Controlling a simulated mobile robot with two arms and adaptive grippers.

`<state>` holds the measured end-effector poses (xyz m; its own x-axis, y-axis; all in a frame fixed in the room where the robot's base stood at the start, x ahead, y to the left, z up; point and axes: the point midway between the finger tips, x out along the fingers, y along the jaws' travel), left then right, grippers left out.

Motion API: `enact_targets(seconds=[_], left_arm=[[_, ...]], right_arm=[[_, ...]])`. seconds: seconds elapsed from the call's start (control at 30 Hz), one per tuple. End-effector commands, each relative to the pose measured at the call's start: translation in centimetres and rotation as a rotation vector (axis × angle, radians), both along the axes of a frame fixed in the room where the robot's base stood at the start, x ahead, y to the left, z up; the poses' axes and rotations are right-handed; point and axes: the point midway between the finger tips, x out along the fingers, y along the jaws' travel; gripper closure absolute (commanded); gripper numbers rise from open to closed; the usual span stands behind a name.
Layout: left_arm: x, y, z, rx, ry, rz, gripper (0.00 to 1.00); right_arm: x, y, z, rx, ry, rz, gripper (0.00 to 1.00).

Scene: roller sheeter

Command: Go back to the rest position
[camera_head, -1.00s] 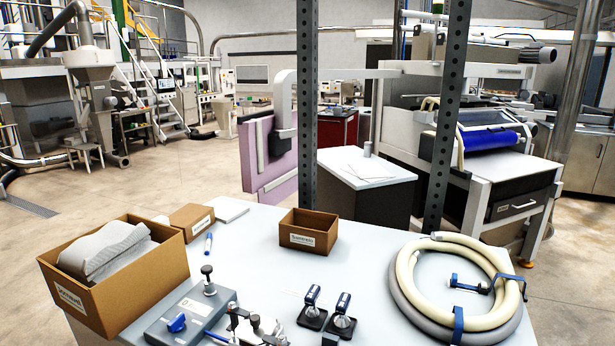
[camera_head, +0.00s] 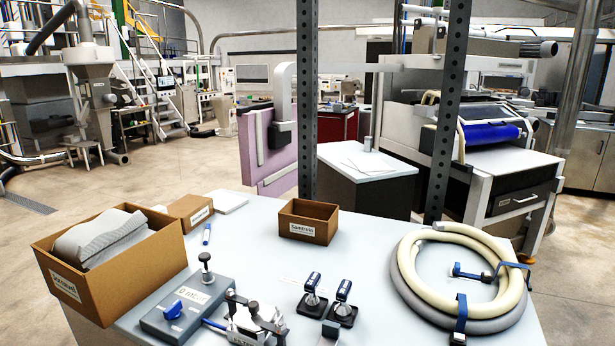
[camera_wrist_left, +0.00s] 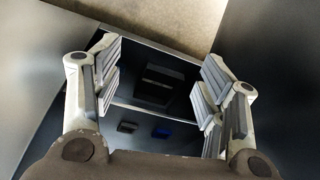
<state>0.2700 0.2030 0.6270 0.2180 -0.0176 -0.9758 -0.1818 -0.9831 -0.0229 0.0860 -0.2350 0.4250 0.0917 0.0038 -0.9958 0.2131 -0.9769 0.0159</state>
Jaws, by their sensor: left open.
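My left gripper (camera_wrist_left: 160,85) shows in the left wrist view with its two fingers wide apart and nothing between them. Beyond the fingers is a dark recess with a small blue item (camera_wrist_left: 162,132) and a grey item beside it, too dim to name. Neither gripper shows in the head view. My right gripper is in neither view.
A grey-white worktable (camera_head: 255,262) carries a large box with grey cloth (camera_head: 110,270), small cartons (camera_head: 308,221), a clamp fixture (camera_head: 185,310), two blue-handled clamps (camera_head: 312,290) and coiled hoses (camera_head: 405,270). Dark uprights (camera_head: 446,130) rise behind it. A roller machine (camera_head: 490,135) stands at back right.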

Motion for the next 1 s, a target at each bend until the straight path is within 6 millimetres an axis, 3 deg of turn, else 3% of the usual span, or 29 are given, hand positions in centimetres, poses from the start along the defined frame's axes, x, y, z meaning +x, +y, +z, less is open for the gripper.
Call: enact_targets(seconds=[0.03,0.2,0.4,0.5,0.73,1.0], left_arm=[[-0.9,0.1,-3.3,0.003,0.017,-0.002,0.34],[-4.4,0.6,-11.5,0.006,0.05,-0.009,0.34],[-10.0,1.5,-19.5,0.011,0.088,-0.018,0.34],[-12.9,2.1,-22.4,0.014,0.103,-0.021,0.34],[-17.5,3.0,-25.7,0.018,0.125,-0.028,0.34],[-18.4,3.2,-26.0,0.018,0.126,-0.03,0.34]], right_arm=[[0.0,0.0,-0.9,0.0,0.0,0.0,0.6],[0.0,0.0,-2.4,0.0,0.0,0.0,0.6],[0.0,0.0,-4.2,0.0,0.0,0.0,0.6],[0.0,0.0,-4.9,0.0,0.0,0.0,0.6],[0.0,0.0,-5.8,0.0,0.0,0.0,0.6],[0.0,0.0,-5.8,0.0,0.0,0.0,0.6]])
